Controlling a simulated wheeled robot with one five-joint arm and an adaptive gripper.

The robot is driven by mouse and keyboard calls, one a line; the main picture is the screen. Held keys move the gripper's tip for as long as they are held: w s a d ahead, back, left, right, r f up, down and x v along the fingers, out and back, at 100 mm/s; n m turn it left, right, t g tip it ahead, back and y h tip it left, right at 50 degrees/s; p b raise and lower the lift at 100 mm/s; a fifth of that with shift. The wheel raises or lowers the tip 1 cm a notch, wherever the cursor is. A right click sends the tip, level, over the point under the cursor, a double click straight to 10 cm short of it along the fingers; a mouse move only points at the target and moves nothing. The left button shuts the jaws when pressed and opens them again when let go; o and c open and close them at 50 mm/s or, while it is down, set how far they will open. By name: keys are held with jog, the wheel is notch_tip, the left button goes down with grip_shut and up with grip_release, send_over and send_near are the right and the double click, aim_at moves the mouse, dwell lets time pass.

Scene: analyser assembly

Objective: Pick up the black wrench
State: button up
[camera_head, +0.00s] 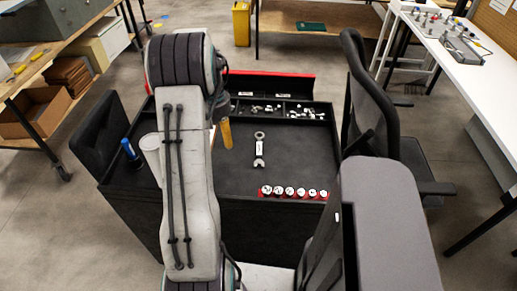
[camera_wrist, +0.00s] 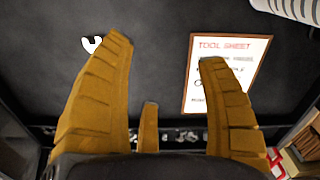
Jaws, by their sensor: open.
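A wrench (camera_head: 259,149) lies on the dark tray of the cart, right of my gripper (camera_head: 226,134) in the head view. It looks pale grey with a whitish handle, not black; no clearly black wrench shows. In the wrist view a small pale forked end (camera_wrist: 91,44), perhaps of this wrench, shows beside the left finger, which may hide the rest. My gripper's yellow fingers (camera_wrist: 164,50) are spread wide above the tray with nothing between them. In the head view my arm hides part of the tray.
A tool sheet (camera_wrist: 232,62) lies by the right finger. Red-based round pieces (camera_head: 291,192) line the tray's front edge; small parts fill bins (camera_head: 265,110) at its back. A blue-capped item (camera_head: 130,149) stands left. A chair (camera_head: 385,120) stands close right.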

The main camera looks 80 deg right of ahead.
aim_at(261, 149)
jog(key=s+d+f, duration=0.2)
jog(key=s, duration=0.2)
jog(key=s+d+f+m, duration=0.1)
jog(key=s+d+f, duration=0.1)
jog(key=s+d, duration=0.1)
jog(key=s+d+f+m, duration=0.1)
jog(key=s+d, duration=0.1)
jog(key=s, duration=0.2)
jog(key=shift+s+d+f+p, duration=0.3)
jog(key=shift+s+d+f, duration=0.05)
jog(key=shift+f, duration=0.05)
jog(key=shift+s+f, duration=0.15)
jog(key=shift+f, duration=0.5)
jog(key=shift+d+f+p, duration=0.1)
jog(key=shift+f+p, duration=0.75)
jog(key=shift+f, duration=2.05)
jog(key=shift+o, duration=0.2)
grip_shut()
